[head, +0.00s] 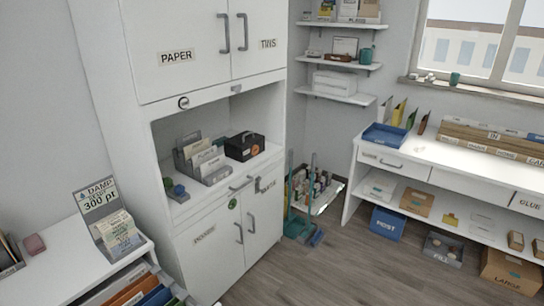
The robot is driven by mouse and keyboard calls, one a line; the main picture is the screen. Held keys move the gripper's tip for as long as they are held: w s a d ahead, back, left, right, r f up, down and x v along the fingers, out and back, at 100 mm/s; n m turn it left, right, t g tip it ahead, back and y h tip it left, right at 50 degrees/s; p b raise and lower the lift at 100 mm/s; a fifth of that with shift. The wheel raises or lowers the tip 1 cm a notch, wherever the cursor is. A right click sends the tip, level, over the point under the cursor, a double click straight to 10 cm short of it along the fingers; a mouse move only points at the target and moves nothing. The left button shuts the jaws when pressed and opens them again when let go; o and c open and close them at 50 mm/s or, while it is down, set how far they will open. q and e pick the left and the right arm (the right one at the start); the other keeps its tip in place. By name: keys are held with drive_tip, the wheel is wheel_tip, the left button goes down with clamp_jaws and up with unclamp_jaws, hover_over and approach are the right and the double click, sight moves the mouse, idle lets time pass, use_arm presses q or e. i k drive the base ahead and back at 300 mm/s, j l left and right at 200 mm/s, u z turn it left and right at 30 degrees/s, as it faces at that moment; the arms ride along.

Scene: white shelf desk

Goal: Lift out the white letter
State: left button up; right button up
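Neither of my grippers shows in the head view. A grey rack (222,176) stands in the open niche of the white cabinet (135,130), with several pale letters or cards (205,157) upright in its slots. The papers overlap, and I cannot tell which one is the white letter. Another grey holder (101,200) with pale cards (117,228) stands on the white surface at the lower left, under a sign reading "DAMP" and "300 pt".
A black box (244,146) stands right of the niche rack. Bottles on a low stand (318,190) and teal-handled tools (290,195) stand beside the cabinet. A white shelf desk (450,168) with a blue tray (384,136) is at right. The wooden floor (345,265) between is clear.

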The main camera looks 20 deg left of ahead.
sight(206, 155)
drive_tip(key=z, duration=0.45)
drive_tip(key=i+z, duration=0.1)
drive_tip(key=z, duration=0.4)
drive_tip(key=j+z, duration=0.15)
drive_tip(key=z, duration=0.3)
drive_tip(key=i+z, duration=0.1)
drive_tip(key=z, duration=0.4)
drive_tip(key=i+j+z, duration=0.1)
drive_tip(key=j+z, duration=0.9)
drive_tip(key=j, duration=0.25)
drive_tip(key=j+u, duration=0.25)
drive_tip(key=j, duration=0.3)
drive_tip(key=i+j+u, duration=0.1)
drive_tip(key=j+u, duration=0.2)
drive_tip(key=j, duration=0.2)
drive_tip(key=i+j+u, duration=0.1)
drive_tip(key=j+u, duration=0.15)
drive_tip(key=j, duration=0.25)
drive_tip(key=j+u, duration=0.2)
drive_tip(key=u, duration=0.25)
drive_tip(key=j+u, duration=0.25)
drive_tip(key=u, duration=0.25)
drive_tip(key=j+u, duration=0.2)
drive_tip(key=u, duration=0.25)
drive_tip(key=i+j+u, duration=0.1)
drive_tip(key=u, duration=0.4)
drive_tip(key=j, duration=0.1)
